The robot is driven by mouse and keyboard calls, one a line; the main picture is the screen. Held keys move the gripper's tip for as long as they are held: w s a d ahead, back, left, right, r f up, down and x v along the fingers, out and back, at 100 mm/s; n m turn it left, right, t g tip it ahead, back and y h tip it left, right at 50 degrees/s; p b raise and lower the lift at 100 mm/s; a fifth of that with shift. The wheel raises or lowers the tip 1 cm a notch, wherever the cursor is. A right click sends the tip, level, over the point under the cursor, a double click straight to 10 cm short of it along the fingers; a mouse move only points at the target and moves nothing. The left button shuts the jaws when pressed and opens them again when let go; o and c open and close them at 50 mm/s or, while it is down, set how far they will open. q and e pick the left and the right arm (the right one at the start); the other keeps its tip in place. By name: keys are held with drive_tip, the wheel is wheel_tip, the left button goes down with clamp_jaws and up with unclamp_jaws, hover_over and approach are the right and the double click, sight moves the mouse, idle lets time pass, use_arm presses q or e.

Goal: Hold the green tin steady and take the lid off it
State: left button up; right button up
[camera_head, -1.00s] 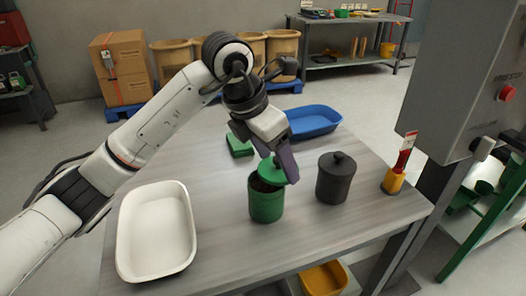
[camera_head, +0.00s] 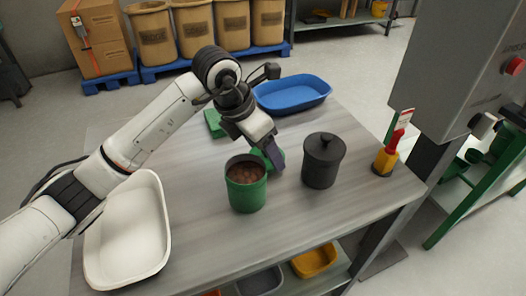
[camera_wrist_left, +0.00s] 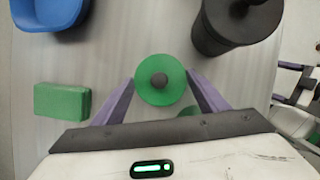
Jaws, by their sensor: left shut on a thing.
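The green tin (camera_head: 246,194) stands upright and open on the table, with brown round contents showing inside. My left gripper (camera_head: 272,155) is behind and to the right of the tin, its purple fingers pointing down. It is shut on the green lid (camera_head: 258,153), which is off the tin's mouth and partly hidden by the gripper and rim. In the left wrist view the round lid (camera_wrist_left: 160,93) with its dark knob sits between the fingertips. I cannot tell whether the lid touches the table. No gripper is on the tin. My right gripper is not in view.
A dark lidded tin (camera_head: 320,165) stands just right of the lid. A green block (camera_head: 214,124) and a blue tray (camera_head: 292,94) lie behind. A white tray (camera_head: 130,238) is at left. A yellow holder (camera_head: 384,163) stands at right. The front table surface is clear.

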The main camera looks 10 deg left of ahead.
use_arm(q)
drive_tip(key=shift+f, duration=0.7)
drive_tip(key=shift+f, duration=0.15)
drive_tip(key=o, duration=1.2)
